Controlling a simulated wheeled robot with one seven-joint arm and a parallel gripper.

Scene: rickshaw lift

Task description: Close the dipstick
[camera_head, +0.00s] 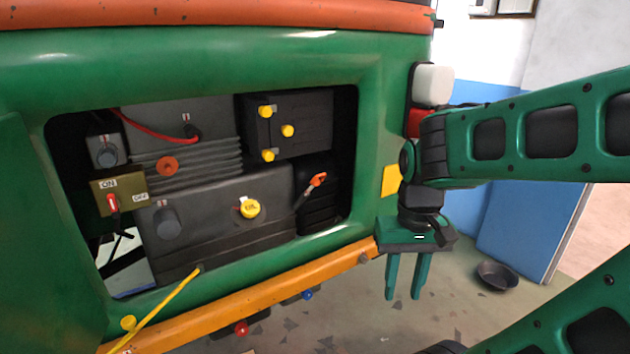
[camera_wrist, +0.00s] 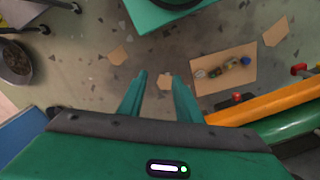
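The dipstick (camera_head: 318,179) appears as an orange handle on a thin dark stem, at the right side of the open engine bay. It tilts up to the right. Its lower end meets the dark engine part, and I cannot tell how deep it sits. My gripper (camera_head: 403,297) hangs pointing down outside the vehicle, right of and below the dipstick, well apart from it. Its two green fingers are spread with nothing between them. In the wrist view my gripper (camera_wrist: 158,75) is over bare floor, and the dipstick is not visible there.
The green vehicle body (camera_head: 230,60) frames the bay. A yellow cap (camera_head: 250,208), a red switch (camera_head: 112,203) and a black box (camera_head: 290,125) with yellow knobs are inside. An orange bumper (camera_head: 240,305) and yellow rod (camera_head: 160,310) lie below. A bowl (camera_head: 497,275) is on the floor.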

